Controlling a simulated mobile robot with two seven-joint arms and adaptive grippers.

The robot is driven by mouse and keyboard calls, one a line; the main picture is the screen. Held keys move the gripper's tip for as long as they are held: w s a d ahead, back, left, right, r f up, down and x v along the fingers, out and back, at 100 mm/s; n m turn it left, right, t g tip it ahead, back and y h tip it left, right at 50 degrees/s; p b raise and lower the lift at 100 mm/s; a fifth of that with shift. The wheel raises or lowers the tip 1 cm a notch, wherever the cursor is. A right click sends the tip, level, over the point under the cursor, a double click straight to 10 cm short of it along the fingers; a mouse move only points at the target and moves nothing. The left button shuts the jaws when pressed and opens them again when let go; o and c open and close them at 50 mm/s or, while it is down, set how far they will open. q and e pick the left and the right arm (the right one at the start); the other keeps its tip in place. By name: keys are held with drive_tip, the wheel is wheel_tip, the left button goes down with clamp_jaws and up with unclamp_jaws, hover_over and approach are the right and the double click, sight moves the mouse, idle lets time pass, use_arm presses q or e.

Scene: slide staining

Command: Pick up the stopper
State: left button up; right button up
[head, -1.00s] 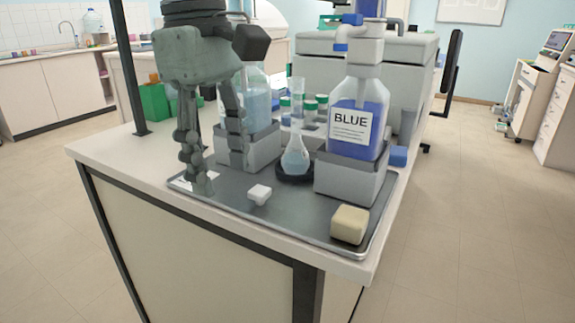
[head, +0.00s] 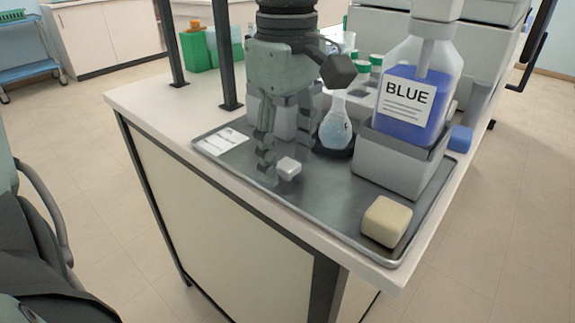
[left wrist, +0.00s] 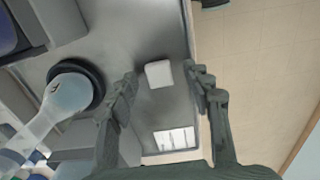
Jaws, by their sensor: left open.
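The stopper (head: 288,168) is a small white block-like piece lying on the grey metal tray (head: 330,205). In the left wrist view the stopper (left wrist: 158,74) lies ahead of and between the spread fingers. My left gripper (head: 286,165) points down over the tray, open and empty, with its fingertips around the stopper's spot; in the wrist view the fingertips (left wrist: 160,84) stand apart on both sides of it. I cannot tell whether a finger touches it. My right gripper is not in view.
A round flask (head: 335,130) stands in a dark ring behind the stopper. A bottle labelled BLUE (head: 412,100) stands in a grey holder (head: 395,165) to the right. A beige block (head: 387,221) sits at the tray's front right. A white label card (head: 221,141) lies at the left.

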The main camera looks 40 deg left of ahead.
use_arm(q)
drive_tip(key=shift+f, duration=0.1)
drive_tip(key=c, duration=0.9)
